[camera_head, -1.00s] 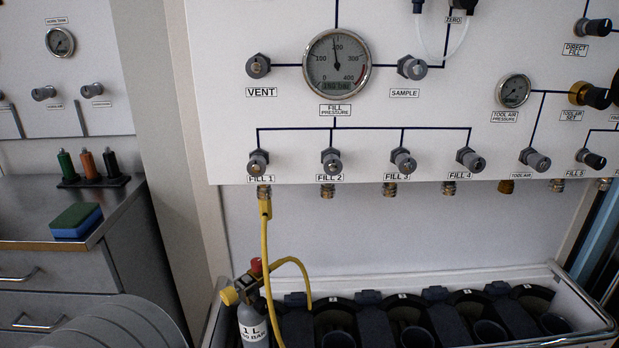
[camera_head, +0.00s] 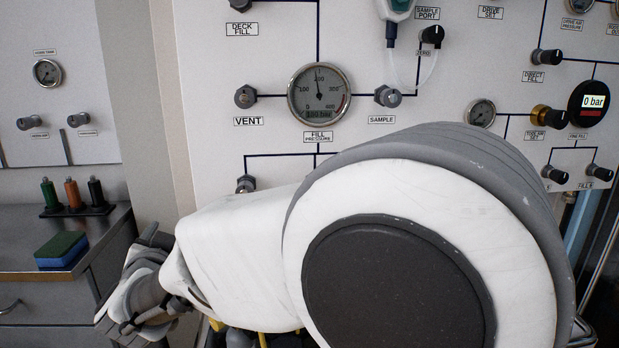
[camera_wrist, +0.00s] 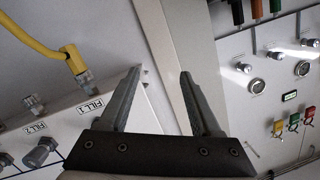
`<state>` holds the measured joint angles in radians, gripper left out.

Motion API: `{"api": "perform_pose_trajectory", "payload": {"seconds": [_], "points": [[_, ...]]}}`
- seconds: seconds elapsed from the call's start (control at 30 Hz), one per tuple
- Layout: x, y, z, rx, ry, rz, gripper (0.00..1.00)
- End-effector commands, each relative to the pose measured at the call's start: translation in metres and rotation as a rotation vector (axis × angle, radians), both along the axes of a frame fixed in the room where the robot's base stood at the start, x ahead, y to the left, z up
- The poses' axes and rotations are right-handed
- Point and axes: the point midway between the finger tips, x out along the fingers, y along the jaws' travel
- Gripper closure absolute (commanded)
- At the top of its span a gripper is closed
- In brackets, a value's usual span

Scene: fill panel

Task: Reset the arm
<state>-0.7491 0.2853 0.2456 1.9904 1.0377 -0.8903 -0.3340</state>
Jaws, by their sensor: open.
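My arm crosses the lower middle of the head view, with its end and my gripper (camera_head: 135,300) at the lower left, in front of the grey cabinet. In the wrist view my gripper (camera_wrist: 160,74) is open, with its two grey fingers apart and nothing between them. The fingers point toward the pale wall edge beside the panel. The yellow fill hose (camera_wrist: 38,47) is on the FILL 1 fitting (camera_wrist: 83,77), left of the fingers and apart from them. My arm hides most of the gas bottle and its crate in the head view.
The white fill panel (camera_head: 230,60) carries the fill gauge (camera_head: 318,93), the vent knob (camera_head: 245,97) and the sample knob (camera_head: 388,97).

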Motion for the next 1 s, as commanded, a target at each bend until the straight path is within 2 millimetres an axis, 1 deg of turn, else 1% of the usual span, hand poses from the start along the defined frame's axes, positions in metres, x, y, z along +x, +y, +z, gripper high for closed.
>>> {"api": "perform_pose_trajectory", "payload": {"seconds": [0.03, 0.1, 0.17, 0.2, 0.27, 0.33, 0.47, 0.5, 0.57, 0.6, 0.67, 0.7, 0.77, 0.8, 0.87, 0.9, 0.97, 1.0], "points": [[0.006, -0.016, 0.015, 0.000, 0.001, 0.033, 0.35], [0.008, -0.034, 0.029, -0.013, 0.018, 0.091, 0.35], [0.007, -0.053, 0.037, -0.032, 0.036, 0.133, 0.35], [0.005, -0.065, 0.041, -0.049, 0.052, 0.158, 0.35], [0.000, -0.086, 0.045, -0.078, 0.081, 0.193, 0.35], [-0.009, -0.112, 0.046, -0.120, 0.121, 0.222, 0.35], [-0.033, -0.166, 0.039, -0.205, 0.220, 0.251, 0.35], [-0.043, -0.183, 0.035, -0.234, 0.255, 0.253, 0.35], [-0.059, -0.211, 0.027, -0.276, 0.315, 0.248, 0.35], [-0.071, -0.230, 0.021, -0.303, 0.358, 0.241, 0.35], [-0.090, -0.258, 0.011, -0.342, 0.425, 0.223, 0.35], [-0.104, -0.277, 0.004, -0.365, 0.474, 0.207, 0.35], [-0.126, -0.302, -0.007, -0.397, 0.545, 0.182, 0.35], [-0.140, -0.319, -0.014, -0.416, 0.592, 0.161, 0.35], [-0.162, -0.342, -0.024, -0.440, 0.661, 0.129, 0.35], [-0.177, -0.356, -0.031, -0.453, 0.706, 0.106, 0.35], [-0.200, -0.376, -0.040, -0.469, 0.774, 0.069, 0.35], [-0.215, -0.389, -0.045, -0.479, 0.820, 0.042, 0.35]]}}
